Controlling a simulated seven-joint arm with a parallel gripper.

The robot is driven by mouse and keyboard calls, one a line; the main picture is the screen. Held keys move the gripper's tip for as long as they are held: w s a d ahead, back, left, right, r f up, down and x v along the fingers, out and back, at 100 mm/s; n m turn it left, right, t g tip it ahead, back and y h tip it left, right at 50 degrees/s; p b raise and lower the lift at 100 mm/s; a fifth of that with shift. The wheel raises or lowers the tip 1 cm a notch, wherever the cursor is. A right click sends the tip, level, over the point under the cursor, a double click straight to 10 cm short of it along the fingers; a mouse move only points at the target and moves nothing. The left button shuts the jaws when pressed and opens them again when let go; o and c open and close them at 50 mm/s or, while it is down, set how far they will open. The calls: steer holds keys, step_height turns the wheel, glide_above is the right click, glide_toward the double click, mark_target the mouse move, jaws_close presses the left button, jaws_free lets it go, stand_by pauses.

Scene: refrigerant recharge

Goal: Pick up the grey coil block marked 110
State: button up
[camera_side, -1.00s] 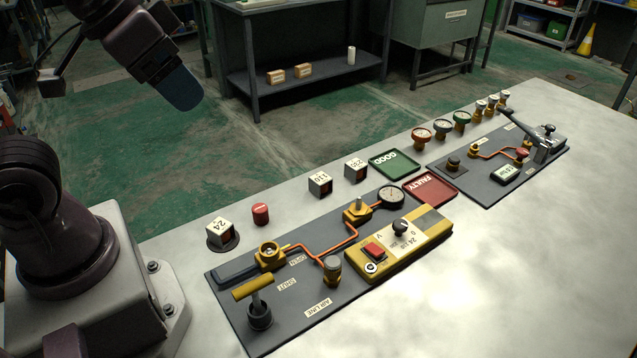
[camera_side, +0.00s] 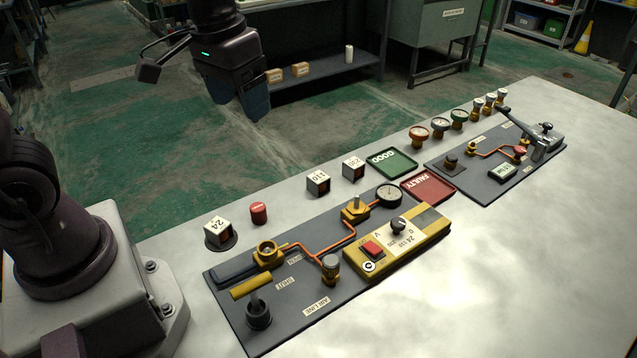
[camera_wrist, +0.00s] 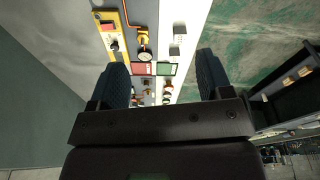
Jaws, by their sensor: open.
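The coil block marked 110 (camera_side: 318,183) stands on the white bench behind the yellow tester, with a pale labelled top and a dark front. In the wrist view it is the upper of two small blocks (camera_wrist: 180,29), its marking too small to read surely. The block marked 230 (camera_side: 353,168) stands just right of it, and the block marked 24 (camera_side: 219,232) sits on a dark round base at the left. My gripper (camera_side: 241,104) is open and empty, high above and apart from the blocks. Its two dark fingers show spread in the wrist view (camera_wrist: 162,72).
Green GOOD (camera_side: 393,163) and red FAULTY (camera_side: 428,189) trays lie right of the blocks. A red cylinder (camera_side: 259,213) stands left of them. The board with orange pipe (camera_side: 300,310) and the yellow tester (camera_side: 395,245) lie in front. The bench's right front is clear.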

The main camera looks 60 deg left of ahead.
steer(key=w+a+f+n+g, duration=0.25)
steer(key=w+f+n, duration=0.25)
steer(key=w+f, duration=0.25)
steer(key=n, duration=1.2)
glide_above(319, 177)
step_height(319, 177, down, 8)
steer(key=f, duration=0.1)
steer(key=shift+t, duration=0.45)
steer(key=f, duration=0.6)
steer(key=shift+w+d+f, duration=0.15)
steer(key=shift+d+f, duration=0.05)
steer(key=shift+f, duration=0.1)
steer(key=shift+a+f, duration=0.15)
steer(key=shift+f, duration=1.15)
steer(key=shift+a+f, duration=0.1)
steer(key=shift+f, duration=1.2)
steer(key=c, duration=1)
steer(key=shift+r, duration=0.1)
